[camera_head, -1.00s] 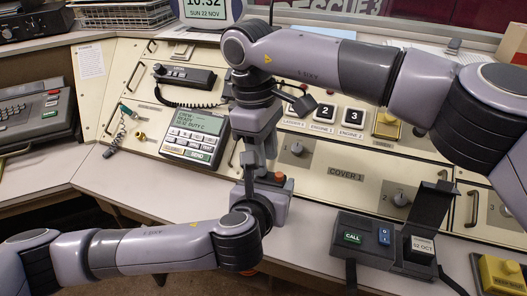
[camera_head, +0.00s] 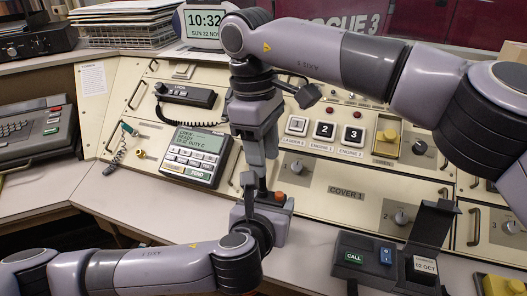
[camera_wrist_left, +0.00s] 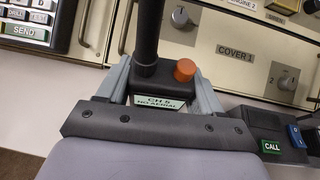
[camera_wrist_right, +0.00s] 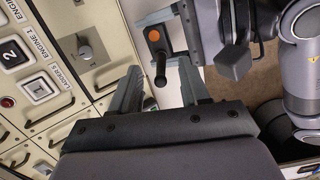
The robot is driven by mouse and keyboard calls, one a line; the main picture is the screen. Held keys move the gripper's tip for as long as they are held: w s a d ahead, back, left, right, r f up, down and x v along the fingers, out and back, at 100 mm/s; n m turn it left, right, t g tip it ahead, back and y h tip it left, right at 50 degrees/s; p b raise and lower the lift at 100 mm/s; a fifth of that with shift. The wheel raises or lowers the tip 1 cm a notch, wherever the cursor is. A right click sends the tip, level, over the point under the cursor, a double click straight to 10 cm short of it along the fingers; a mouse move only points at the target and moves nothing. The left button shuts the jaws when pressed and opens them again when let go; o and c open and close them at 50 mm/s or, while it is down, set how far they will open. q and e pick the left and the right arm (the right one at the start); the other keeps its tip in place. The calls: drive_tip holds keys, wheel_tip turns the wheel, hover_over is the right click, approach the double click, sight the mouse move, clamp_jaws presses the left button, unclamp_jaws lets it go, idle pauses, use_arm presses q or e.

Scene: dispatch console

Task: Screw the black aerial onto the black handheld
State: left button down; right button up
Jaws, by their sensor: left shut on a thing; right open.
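My left gripper (camera_head: 262,212) is shut on the black handheld (camera_wrist_left: 158,78), which has an orange knob (camera_wrist_left: 185,70) and a label reading "CH 5 NO AERIAL". The knob also shows in the head view (camera_head: 281,196). The black aerial (camera_wrist_left: 148,32) stands upright on top of the handheld, beside the knob. It also shows in the right wrist view (camera_wrist_right: 160,68). My right gripper (camera_head: 258,165) is above the handheld at the aerial's upper part. Its fingers are open, one on each side of the aerial in the right wrist view (camera_wrist_right: 160,80). How far the aerial's thread is engaged is hidden.
The console panel (camera_head: 330,170) with its buttons lies behind the grippers. A keypad unit (camera_head: 195,155) is to the left. A black unit with a CALL button (camera_head: 353,257) and a raised flap (camera_head: 432,225) stands at the right. The desk (camera_head: 150,215) at the left is clear.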

drive_tip(key=n, duration=0.2)
drive_tip(key=r+n, duration=0.1)
drive_tip(key=n, duration=0.5)
drive_tip(key=r+n, duration=0.1)
drive_tip(key=n, duration=0.2)
drive_tip(key=shift+a, duration=0.1)
drive_tip(key=n, duration=0.3)
drive_tip(key=r+n, duration=0.1)
drive_tip(key=n, duration=0.2)
drive_tip(key=shift+r+n, duration=0.1)
drive_tip(key=shift+n, duration=0.2)
drive_tip(key=n, duration=0.4)
drive_tip(key=shift+r+n+y, duration=0.3)
drive_tip(key=shift+r+n, duration=0.1)
drive_tip(key=n, duration=0.3)
drive_tip(key=r+n, duration=0.1)
drive_tip(key=n, duration=0.2)
drive_tip(key=shift+r+t, duration=0.1)
drive_tip(key=shift+t, duration=0.2)
drive_tip(key=n, duration=0.2)
drive_tip(key=r+n, duration=0.1)
drive_tip(key=n, duration=0.6)
drive_tip(key=shift+s+r+n+y, duration=0.1)
drive_tip(key=shift+r+n+y, duration=0.2)
drive_tip(key=shift+r, duration=0.05)
drive_tip(key=n, duration=0.2)
drive_tip(key=r+n, duration=0.1)
drive_tip(key=n, duration=0.2)
